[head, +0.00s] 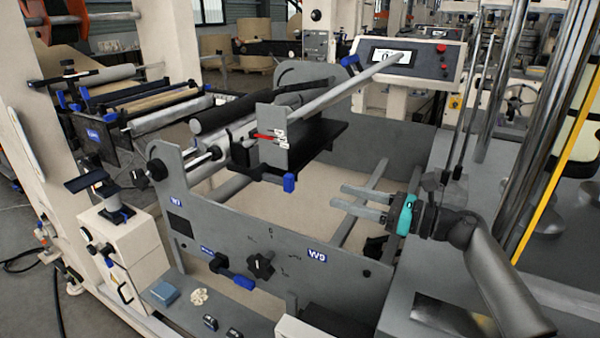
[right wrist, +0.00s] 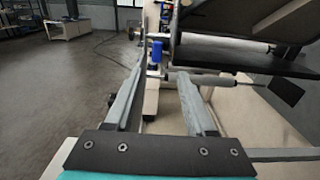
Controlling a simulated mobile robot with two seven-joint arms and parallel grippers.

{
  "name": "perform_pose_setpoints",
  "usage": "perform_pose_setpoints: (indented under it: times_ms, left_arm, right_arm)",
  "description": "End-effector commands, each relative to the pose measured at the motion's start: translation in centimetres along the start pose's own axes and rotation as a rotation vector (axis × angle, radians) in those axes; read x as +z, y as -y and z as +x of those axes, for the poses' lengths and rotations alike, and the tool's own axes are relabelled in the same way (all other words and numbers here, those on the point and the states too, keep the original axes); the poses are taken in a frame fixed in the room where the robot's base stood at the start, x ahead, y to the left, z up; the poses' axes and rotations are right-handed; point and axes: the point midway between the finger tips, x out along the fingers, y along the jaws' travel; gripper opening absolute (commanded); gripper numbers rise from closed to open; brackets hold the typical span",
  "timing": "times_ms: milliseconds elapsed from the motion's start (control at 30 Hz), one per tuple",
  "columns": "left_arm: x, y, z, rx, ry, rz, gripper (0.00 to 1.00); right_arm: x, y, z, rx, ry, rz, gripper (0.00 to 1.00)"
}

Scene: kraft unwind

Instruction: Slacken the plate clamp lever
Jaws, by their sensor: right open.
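I cannot tell for sure which handle is the plate clamp lever. A blue-handled lever (head: 232,272) sits low on the grey side plate (head: 330,285), left of a black star knob (head: 261,265). A red lever (head: 265,136) is on the upright grey bracket above, and a blue grip (head: 290,184) hangs below that bracket. My right gripper (head: 338,195) is open and empty, pointing left over the frame opening, right of these handles and apart from them. In the right wrist view a blue part (right wrist: 157,52) shows beyond the open fingers (right wrist: 165,72). My left gripper is not in view.
A long grey bar (head: 350,84) with a blue end crosses above the frame. A control panel (head: 405,56) stands behind. Vertical rods (head: 465,110) stand close to my right arm.

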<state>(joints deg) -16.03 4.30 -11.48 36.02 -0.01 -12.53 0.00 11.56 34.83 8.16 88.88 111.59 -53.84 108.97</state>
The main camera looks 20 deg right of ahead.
Motion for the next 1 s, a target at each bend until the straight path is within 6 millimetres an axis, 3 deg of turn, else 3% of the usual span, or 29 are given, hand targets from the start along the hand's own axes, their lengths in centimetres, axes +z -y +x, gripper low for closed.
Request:
perform_pose_setpoints:
  times_ms: [167, 367, 700, 1000]
  left_arm:
    - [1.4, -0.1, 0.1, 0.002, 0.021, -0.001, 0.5]
    - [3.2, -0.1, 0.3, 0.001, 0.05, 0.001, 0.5]
    - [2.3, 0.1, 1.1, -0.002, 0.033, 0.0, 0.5]
    - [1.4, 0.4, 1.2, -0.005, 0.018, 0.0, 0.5]
  right_arm:
    - [0.0, -0.1, 1.7, 0.003, 0.002, 0.0, 0.55]
    - [0.1, -0.1, 5.4, 0.003, 0.004, -0.001, 0.55]
    - [0.0, -0.1, 10.8, 0.001, 0.002, 0.0, 0.55]
    - [-0.1, -0.1, 12.0, 0.001, -0.001, -0.001, 0.55]
